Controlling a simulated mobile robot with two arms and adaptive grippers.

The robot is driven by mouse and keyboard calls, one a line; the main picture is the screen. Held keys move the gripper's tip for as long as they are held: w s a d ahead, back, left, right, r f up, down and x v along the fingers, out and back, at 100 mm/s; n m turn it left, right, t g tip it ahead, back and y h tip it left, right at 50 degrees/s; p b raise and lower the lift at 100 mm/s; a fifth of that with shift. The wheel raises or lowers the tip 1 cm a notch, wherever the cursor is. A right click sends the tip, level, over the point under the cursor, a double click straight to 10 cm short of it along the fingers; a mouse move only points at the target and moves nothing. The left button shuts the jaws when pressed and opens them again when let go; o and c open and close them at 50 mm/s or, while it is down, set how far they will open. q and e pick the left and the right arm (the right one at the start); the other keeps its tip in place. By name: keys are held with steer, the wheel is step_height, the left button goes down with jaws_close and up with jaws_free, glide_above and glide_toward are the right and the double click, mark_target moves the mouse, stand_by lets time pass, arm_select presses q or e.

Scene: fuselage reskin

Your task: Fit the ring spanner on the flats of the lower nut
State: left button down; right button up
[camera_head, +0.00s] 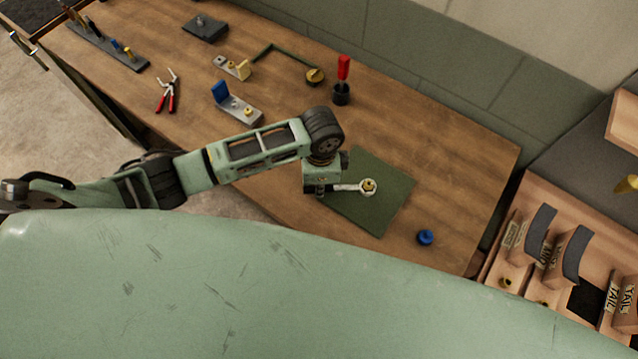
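My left gripper (328,188) comes in from the left over the green mat (378,218). It appears shut on the handle end of a silver ring spanner (346,187); its fingers are small and partly hidden. The spanner points right, and its ring end lies at a brass nut (369,184) above the mat. The ring outlines the nut from this angle. I cannot tell whether the ring is seated on the flats or only above or beside them. A second nut cannot be made out there. My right gripper is not in view.
A blue knob (425,237) sits right of the mat. A green curved panel (220,290) fills the front.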

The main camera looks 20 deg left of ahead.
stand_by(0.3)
arm_select(q)
steer(key=c, duration=1.6)
jaws_free()
steer(key=shift+r, duration=2.5)
steer(key=shift+s+f, duration=0.1)
